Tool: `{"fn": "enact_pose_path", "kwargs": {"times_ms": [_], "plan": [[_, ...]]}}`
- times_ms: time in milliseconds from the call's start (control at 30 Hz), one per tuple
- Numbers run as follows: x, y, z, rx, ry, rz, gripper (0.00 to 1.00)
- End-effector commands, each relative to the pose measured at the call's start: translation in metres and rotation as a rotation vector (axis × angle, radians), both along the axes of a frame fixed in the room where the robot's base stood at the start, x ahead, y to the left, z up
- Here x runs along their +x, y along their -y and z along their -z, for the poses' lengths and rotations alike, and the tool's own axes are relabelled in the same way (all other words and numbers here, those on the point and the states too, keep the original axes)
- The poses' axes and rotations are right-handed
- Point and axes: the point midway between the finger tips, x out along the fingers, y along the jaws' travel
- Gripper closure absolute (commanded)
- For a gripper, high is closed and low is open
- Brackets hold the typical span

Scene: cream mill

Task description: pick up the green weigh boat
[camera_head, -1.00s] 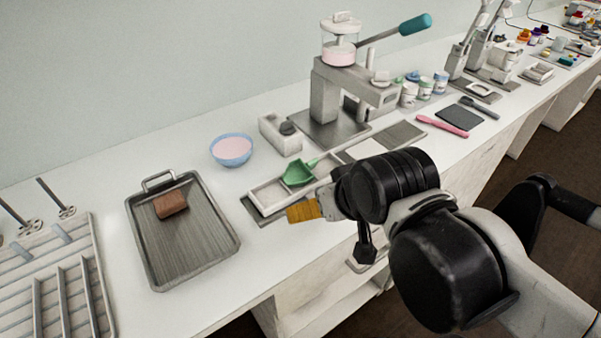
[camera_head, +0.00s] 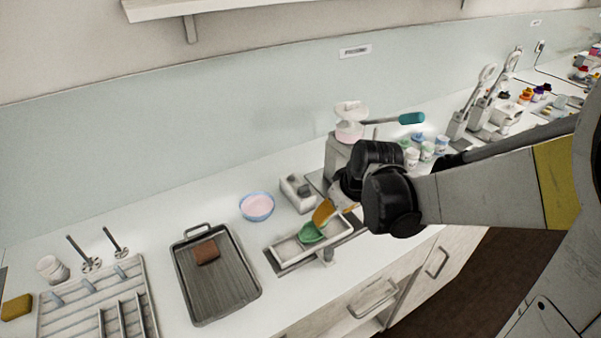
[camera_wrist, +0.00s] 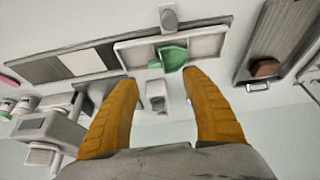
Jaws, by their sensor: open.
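The green weigh boat (camera_head: 311,233) rests in a white tray (camera_head: 287,250) on the counter. In the wrist view the weigh boat (camera_wrist: 174,58) lies in the tray (camera_wrist: 207,45) ahead of and between my fingers, apart from both. My gripper (camera_head: 324,214) is just above and beside the weigh boat in the head view, with an orange finger close to it. In the wrist view my gripper (camera_wrist: 160,85) is open, with nothing between its two orange fingers.
A blue-rimmed bowl (camera_head: 257,206) stands behind and left of the white tray. A metal tray (camera_head: 222,285) with a brown block (camera_head: 206,251) lies to the left. A press with a teal handle (camera_head: 411,118) stands behind my gripper. A small white box (camera_head: 297,194) is close behind.

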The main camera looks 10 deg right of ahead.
Motion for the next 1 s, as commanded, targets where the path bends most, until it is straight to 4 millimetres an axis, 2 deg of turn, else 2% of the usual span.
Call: {"fn": "enact_pose_path", "kwargs": {"times_ms": [33, 233, 500, 733, 1000], "plan": [[0.007, 0.002, -0.006, 0.001, -0.009, -0.015, 0.44], [0.018, 0.004, 0.007, 0.005, -0.026, -0.060, 0.44], [0.034, -0.002, 0.050, 0.004, -0.025, -0.064, 0.44], [0.042, -0.004, 0.068, 0.004, -0.025, -0.063, 0.44], [0.059, -0.008, 0.103, 0.004, -0.025, -0.062, 0.44]]}}
